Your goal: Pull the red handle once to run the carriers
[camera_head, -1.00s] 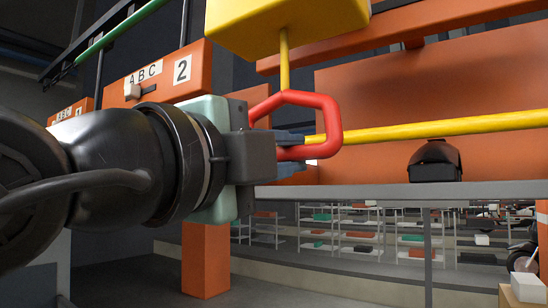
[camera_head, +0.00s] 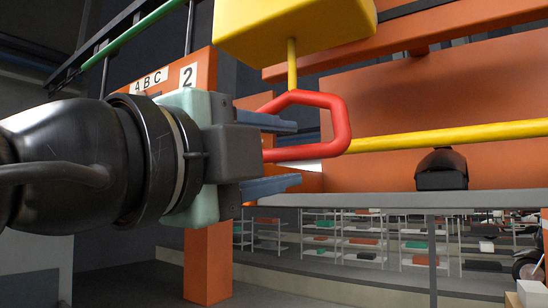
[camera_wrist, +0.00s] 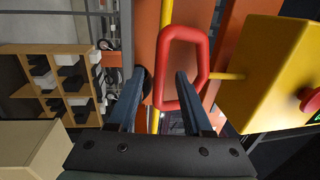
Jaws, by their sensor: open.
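The red handle (camera_head: 338,122) is a loop hanging by a yellow rod (camera_head: 291,65) below a yellow box (camera_head: 290,25) in the head view. My gripper (camera_head: 298,154) comes in from the left, its blue fingers spread apart, one level with the loop's upper part and one below the loop. The near side of the loop lies between them in height. In the wrist view the red handle (camera_wrist: 163,70) lies ahead, between and just beyond the fingertips of my open gripper (camera_wrist: 160,85). I cannot tell whether a finger touches it.
A yellow rail (camera_head: 450,134) runs behind the handle to the right. A black object (camera_head: 441,170) sits on the grey ledge (camera_head: 400,202). An orange panel marked 2 (camera_head: 200,62) stands behind my arm. Shelves (camera_head: 360,237) stand far below.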

